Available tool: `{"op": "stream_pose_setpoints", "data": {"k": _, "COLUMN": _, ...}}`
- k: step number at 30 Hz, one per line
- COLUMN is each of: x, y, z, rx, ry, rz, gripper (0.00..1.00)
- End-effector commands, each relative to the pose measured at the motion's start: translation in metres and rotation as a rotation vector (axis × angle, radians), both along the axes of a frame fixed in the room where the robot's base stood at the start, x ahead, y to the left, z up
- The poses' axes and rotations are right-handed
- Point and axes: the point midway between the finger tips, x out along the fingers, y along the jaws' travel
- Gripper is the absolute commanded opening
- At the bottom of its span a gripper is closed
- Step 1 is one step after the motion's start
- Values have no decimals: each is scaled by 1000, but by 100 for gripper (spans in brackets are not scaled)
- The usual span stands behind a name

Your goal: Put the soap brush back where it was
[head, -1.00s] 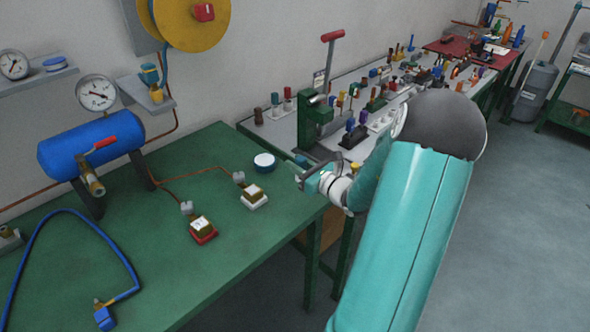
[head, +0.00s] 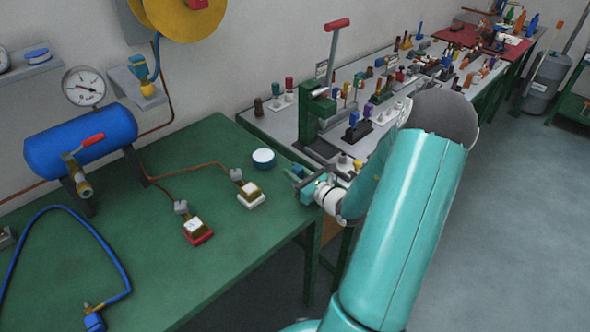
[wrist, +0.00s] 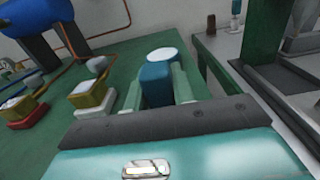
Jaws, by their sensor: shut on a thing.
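My gripper (head: 300,182) is over the right edge of the green table, to the right of and nearer than a round white-topped tin (head: 263,158). In the wrist view my gripper (wrist: 157,92) has its two pale green fingers on either side of a dark blue block-like thing (wrist: 156,84), shut on it. This blue thing appears to be the soap brush; its bristles and lower part are hidden. The tin's white top (wrist: 163,54) shows just behind it in the wrist view.
A blue tank (head: 80,143) with a gauge stands at the left. A wall shelf (head: 140,88) holds a teal and yellow item. Two small valve blocks (head: 250,195) (head: 197,231) and a blue hose lie on the green table. A cluttered grey bench (head: 285,127) adjoins at the right.

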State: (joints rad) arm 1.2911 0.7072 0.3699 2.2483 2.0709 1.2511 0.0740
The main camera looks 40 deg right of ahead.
Motion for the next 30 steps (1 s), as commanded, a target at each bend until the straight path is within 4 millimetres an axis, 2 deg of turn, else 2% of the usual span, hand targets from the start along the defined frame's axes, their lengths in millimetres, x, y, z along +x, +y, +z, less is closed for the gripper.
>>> {"op": "stream_pose_setpoints", "data": {"k": 11, "x": 0, "y": 2, "z": -4, "rx": 1, "ry": -1, "rz": 0, "gripper": 2}}
{"op": "stream_pose_setpoints", "data": {"k": 12, "x": 0, "y": 2, "z": -4, "rx": 0, "ry": -1, "rz": 0, "gripper": 29}}
{"op": "stream_pose_setpoints", "data": {"k": 15, "x": 0, "y": 2, "z": -4, "rx": 0, "ry": -1, "rz": 0, "gripper": 47}}
{"op": "stream_pose_setpoints", "data": {"k": 26, "x": 1, "y": 0, "z": 1, "rx": -2, "ry": -1, "rz": 1, "gripper": 47}}
{"op": "stream_pose_setpoints", "data": {"k": 30, "x": -17, "y": -1, "z": 0, "rx": -1, "ry": 0, "rz": -2, "gripper": 47}}
